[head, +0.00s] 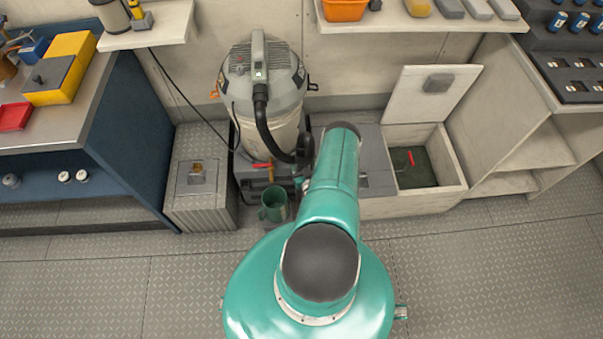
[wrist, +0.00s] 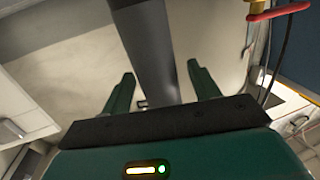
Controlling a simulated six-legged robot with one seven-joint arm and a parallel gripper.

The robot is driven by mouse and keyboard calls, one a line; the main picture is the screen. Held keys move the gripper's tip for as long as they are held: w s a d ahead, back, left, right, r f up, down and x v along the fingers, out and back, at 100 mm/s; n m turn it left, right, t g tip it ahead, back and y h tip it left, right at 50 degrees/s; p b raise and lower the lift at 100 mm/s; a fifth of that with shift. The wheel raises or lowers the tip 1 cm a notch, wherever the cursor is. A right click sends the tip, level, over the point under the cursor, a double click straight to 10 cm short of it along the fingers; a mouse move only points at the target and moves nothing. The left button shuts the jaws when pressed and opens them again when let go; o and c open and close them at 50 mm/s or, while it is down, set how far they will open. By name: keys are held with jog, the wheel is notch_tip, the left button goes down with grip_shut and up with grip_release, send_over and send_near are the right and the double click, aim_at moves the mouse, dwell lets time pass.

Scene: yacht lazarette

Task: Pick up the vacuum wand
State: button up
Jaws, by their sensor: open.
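A dark grey tube, which looks like the vacuum wand (wrist: 150,45), runs down from the top edge of the wrist view. My gripper (wrist: 161,69) is open, with one green finger on each side of the tube and visible gaps to both. I cannot tell how deep the tube sits between the fingers. In the head view, the grey vacuum (head: 265,80) stands against the back wall with its black hose (head: 264,120) curving down its front. My arm hides the gripper there, and I cannot make out the wand.
A green bucket (head: 274,206) stands in front of the vacuum. A ribbed grey bin (head: 200,197) is left of it. Right of my arm is an open locker (head: 445,160) with its lid up. A blue workbench (head: 120,130) stands left. The front floor beside me is clear.

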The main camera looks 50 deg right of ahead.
jog(key=c, duration=1.1)
jog(key=shift+o, duration=0.2)
jog(key=shift+r, duration=0.1)
notch_tip(320, 180, up, 28)
dwell(0.3)
